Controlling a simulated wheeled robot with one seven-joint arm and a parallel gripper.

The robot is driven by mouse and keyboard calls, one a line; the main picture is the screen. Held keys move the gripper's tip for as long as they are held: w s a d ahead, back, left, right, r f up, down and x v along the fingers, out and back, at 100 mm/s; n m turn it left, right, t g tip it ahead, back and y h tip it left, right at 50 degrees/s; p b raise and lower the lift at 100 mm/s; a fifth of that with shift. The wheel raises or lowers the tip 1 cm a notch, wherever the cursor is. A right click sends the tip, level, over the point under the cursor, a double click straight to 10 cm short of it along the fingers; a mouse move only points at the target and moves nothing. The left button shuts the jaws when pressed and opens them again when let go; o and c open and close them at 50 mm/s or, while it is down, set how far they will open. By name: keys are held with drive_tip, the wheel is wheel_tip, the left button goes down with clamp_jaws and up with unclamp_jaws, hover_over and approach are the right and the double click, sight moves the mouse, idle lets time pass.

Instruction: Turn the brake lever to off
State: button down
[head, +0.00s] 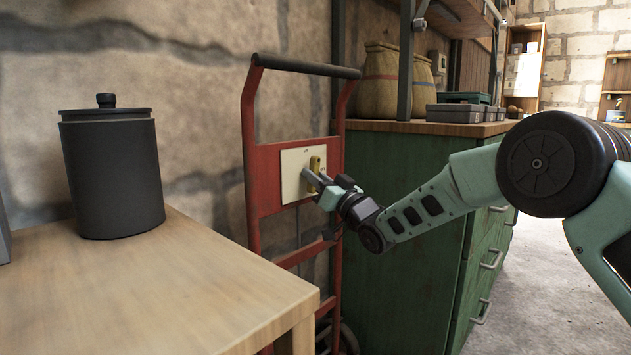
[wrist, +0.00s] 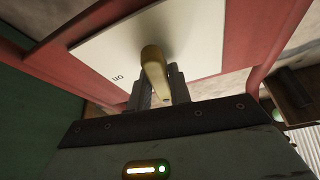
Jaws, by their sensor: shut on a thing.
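The brake lever (wrist: 153,70) is a yellow handle on a cream plate (head: 292,185) fixed to a red hand-truck frame (head: 262,180). In the head view the lever (head: 316,163) shows partly behind my gripper. My gripper (head: 312,178) reaches the plate from the right, and its fingers are shut on the lever. In the wrist view the lever's free end sits between the two grey fingers (wrist: 158,92). The word "on" (wrist: 118,78) is printed on the plate, left of the lever there. No other marking is readable.
A wooden table (head: 150,285) with a dark lidded canister (head: 112,175) stands at the front left. A green cabinet (head: 405,230) stands right behind my forearm, with sacks (head: 380,85) and grey boxes (head: 455,112) on top. Open floor (head: 545,290) lies at the right.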

drive_tip(key=shift+n+g+y, duration=0.5)
drive_tip(key=shift+n+g, duration=0.1)
drive_tip(key=shift+n, duration=0.9)
drive_tip(key=c, duration=1.3)
unclamp_jaws()
drive_tip(key=shift+d, duration=0.1)
drive_tip(key=p+v, duration=0.4)
drive_tip(key=v, duration=1.3)
drive_tip(key=shift+d+f, duration=0.15)
drive_tip(key=shift+f, duration=0.1)
